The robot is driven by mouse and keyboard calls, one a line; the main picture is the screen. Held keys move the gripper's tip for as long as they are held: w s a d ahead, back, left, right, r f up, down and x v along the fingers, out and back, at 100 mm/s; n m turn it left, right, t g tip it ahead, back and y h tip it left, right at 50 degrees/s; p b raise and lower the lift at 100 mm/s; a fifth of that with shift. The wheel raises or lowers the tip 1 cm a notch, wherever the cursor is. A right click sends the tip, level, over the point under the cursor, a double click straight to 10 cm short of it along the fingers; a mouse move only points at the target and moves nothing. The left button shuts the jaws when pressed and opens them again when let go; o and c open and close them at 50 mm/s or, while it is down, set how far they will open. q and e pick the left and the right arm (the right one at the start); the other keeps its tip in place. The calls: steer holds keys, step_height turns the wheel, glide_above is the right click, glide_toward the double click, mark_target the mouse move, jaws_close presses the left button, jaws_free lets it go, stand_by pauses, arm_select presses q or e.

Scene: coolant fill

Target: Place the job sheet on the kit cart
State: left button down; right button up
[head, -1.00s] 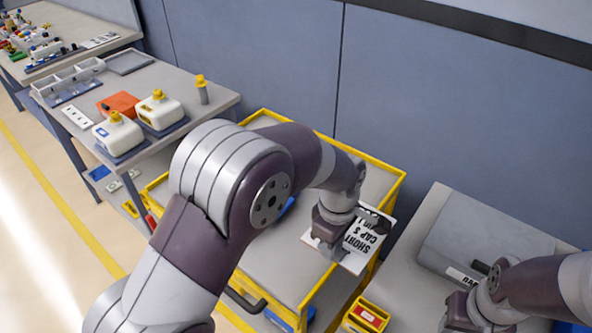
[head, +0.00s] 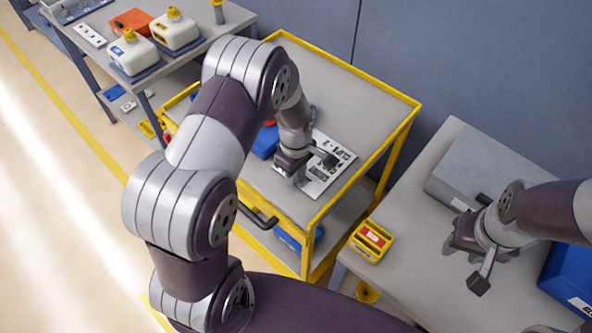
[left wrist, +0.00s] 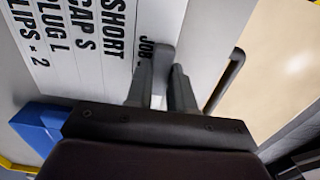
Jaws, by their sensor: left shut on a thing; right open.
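The job sheet (head: 326,168) is a white sheet with black print, over the grey top of the yellow-framed kit cart (head: 335,85). My left gripper (head: 305,178) is shut on the sheet's near edge. In the left wrist view the two fingers (left wrist: 163,88) pinch the sheet (left wrist: 105,40), whose printed lines face up. The sheet looks flat and close to the cart top; I cannot tell whether it touches. My right gripper (head: 470,268) is open and empty above the grey table at the right.
A blue item (head: 265,143) lies on the cart left of the sheet, partly hidden by my arm. The cart's handle (head: 262,218) faces me. The cart's far half is clear.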

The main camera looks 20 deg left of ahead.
arm_select(q)
steer(key=shift+f, duration=0.15)
steer(key=c, duration=1)
jaws_free()
step_height(320, 180, up, 12)
steer(key=b, duration=0.1)
steer(key=s+m, duration=0.4)
steer(key=s+m+t, duration=0.1)
steer(key=s+m, duration=0.3)
steer(key=m, duration=0.1)
steer(key=s+d+r+m, duration=0.1)
steer(key=s+m, duration=0.3)
steer(key=m, duration=0.1)
steer(key=shift+s+r, duration=0.1)
steer(key=shift+s, duration=0.3)
